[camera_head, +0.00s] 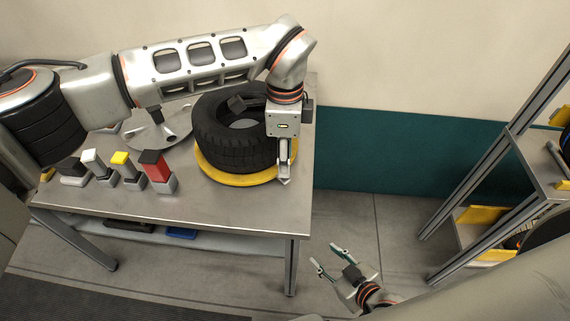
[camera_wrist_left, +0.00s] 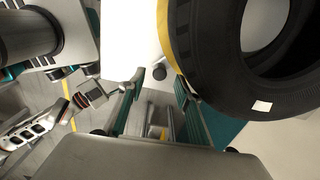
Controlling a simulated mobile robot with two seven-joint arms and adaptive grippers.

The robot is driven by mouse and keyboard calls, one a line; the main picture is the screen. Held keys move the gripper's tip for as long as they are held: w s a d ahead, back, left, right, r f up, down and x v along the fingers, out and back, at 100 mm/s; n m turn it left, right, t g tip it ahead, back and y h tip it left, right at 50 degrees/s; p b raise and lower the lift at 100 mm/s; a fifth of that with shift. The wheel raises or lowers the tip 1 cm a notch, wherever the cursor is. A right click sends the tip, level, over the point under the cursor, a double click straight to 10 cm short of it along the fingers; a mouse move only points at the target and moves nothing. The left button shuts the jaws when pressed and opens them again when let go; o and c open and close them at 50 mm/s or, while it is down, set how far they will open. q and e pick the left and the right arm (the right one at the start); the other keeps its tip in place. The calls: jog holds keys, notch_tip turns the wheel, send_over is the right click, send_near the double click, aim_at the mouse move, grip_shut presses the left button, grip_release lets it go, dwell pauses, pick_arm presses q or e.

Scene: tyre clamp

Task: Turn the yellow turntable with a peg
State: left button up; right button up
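The yellow turntable (camera_head: 228,180) lies on the table near its right edge, with a black tyre (camera_head: 225,135) on top. In the left wrist view the turntable's yellow rim (camera_wrist_left: 163,32) shows beside the tyre (camera_wrist_left: 215,80). My left gripper (camera_head: 285,180) points down at the turntable's right side, and its fingers are apart in the left wrist view (camera_wrist_left: 160,82). A small dark round end (camera_wrist_left: 159,71) shows between those fingers; I cannot tell whether it is the peg or whether they touch it. My right gripper (camera_head: 336,259) is open and empty, low beside the table.
A metal shelf (camera_head: 480,172) stands at right.

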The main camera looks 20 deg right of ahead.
pick_arm(q)
notch_tip(320, 180, up, 8)
jog(key=shift+r, duration=0.2)
jog(key=shift+s, duration=0.1)
dwell(0.5)
